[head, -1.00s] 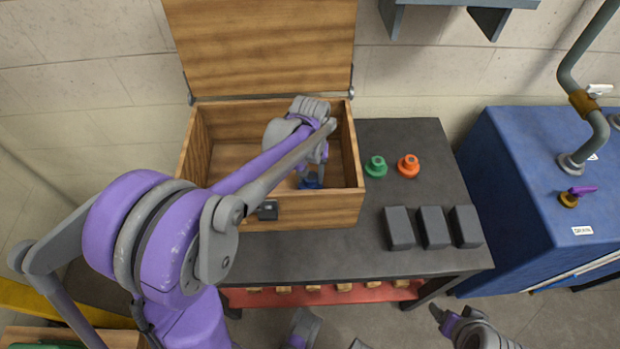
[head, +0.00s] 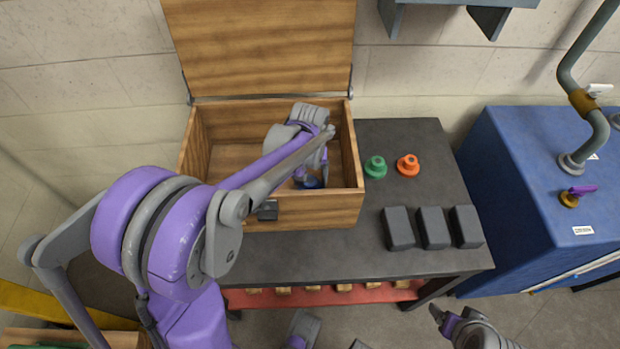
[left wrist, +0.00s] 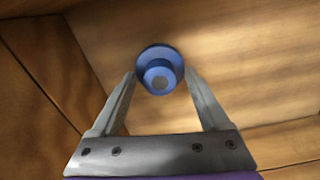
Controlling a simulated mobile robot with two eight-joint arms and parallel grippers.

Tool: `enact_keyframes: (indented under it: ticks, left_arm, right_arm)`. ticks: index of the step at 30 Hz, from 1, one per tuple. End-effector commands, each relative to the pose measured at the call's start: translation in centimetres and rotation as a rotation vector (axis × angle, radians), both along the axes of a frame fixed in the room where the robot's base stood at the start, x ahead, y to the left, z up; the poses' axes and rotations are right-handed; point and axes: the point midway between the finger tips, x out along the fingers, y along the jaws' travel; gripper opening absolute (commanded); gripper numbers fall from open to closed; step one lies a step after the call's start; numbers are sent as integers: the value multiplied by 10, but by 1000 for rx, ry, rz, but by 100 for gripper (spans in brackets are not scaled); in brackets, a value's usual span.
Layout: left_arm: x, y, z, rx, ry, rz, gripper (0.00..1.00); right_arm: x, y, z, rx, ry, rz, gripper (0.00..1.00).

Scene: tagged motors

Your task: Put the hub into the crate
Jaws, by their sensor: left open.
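A blue flanged hub (head: 311,183) is inside the open wooden crate (head: 290,210), near its front right part, partly hidden by my left arm in the head view. In the left wrist view the blue hub (left wrist: 160,72) lies between the tips of my left gripper (left wrist: 161,80), over the crate's wooden floor. The left gripper is open, with a finger on each side of the hub. In the head view the left gripper (head: 318,178) reaches down into the crate. My right gripper (head: 438,313) is at the bottom right, away from the table; its jaws are too small to read.
A green hub (head: 375,167) and an orange hub (head: 408,165) stand on the dark table (head: 330,246) right of the crate. Several grey blocks (head: 433,228) stand nearer its front right. The crate's lid (head: 262,48) is raised. A blue cabinet (head: 535,190) stands right of the table.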

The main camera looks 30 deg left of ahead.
Motion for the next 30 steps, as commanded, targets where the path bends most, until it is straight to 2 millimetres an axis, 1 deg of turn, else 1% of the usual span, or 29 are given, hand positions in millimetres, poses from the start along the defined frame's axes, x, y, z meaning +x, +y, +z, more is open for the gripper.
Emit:
enact_keyframes:
  ticks: [5,12,15,18,23,30]
  left_arm:
    - [0,0,24,0,0,0,78]
    - [0,1,77,0,0,1,78]
    - [-1,1,96,0,0,1,78]
    - [0,1,109,0,0,1,78]
    - [-1,1,121,0,0,0,78]
    - [-1,1,122,0,0,0,78]
  right_arm:
    - [1,0,6,0,-2,0,78]
    - [1,0,13,0,-4,0,78]
    - [2,0,16,0,-5,0,78]
    - [2,0,17,0,-5,0,78]
    - [2,0,18,0,-6,0,78]
    - [2,0,18,0,-6,0,78]
